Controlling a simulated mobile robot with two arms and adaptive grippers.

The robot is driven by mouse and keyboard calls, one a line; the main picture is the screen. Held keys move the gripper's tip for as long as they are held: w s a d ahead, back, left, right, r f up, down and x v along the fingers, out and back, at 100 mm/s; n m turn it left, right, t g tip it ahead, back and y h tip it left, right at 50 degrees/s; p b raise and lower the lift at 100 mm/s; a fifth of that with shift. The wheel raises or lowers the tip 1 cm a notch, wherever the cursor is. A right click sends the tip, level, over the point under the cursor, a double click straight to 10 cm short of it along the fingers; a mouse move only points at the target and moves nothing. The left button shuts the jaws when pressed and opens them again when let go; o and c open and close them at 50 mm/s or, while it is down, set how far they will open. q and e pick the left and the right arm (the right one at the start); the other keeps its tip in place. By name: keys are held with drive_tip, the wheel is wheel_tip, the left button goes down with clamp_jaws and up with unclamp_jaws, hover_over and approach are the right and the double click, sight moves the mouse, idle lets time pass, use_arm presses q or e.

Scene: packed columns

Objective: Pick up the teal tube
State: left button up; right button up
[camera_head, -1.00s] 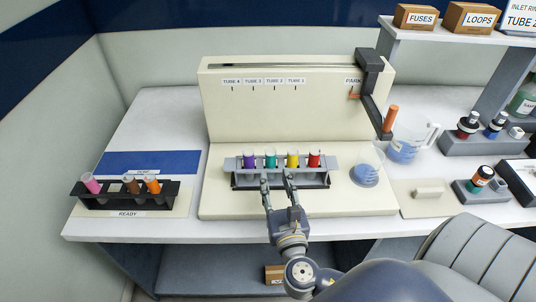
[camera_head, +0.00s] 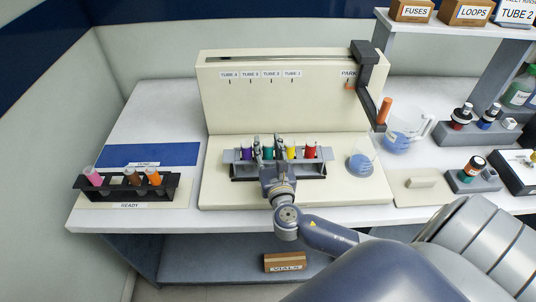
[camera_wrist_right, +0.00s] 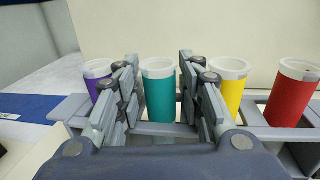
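The teal tube (camera_wrist_right: 159,92) stands upright in the grey rack (camera_head: 238,171), between the purple tube (camera_wrist_right: 96,76) and the yellow tube (camera_wrist_right: 231,86). It also shows in the head view (camera_head: 268,153), partly hidden by my gripper. The red tube (camera_wrist_right: 292,94) stands at the rack's right end. My right gripper (camera_wrist_right: 160,88) is open, with one finger on each side of the teal tube; gaps to the tube still show. Its fingers also show in the head view (camera_head: 268,148). My left gripper is not in view.
The cream machine (camera_head: 320,103) rises behind the rack, with a dark arm (camera_head: 369,90) at its right. A black rack (camera_head: 110,190) with several tubes stands at the left.

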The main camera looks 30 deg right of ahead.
drive_tip(key=c, duration=0.7)
drive_tip(key=shift+r, duration=0.1)
drive_tip(key=shift+c, duration=0.2)
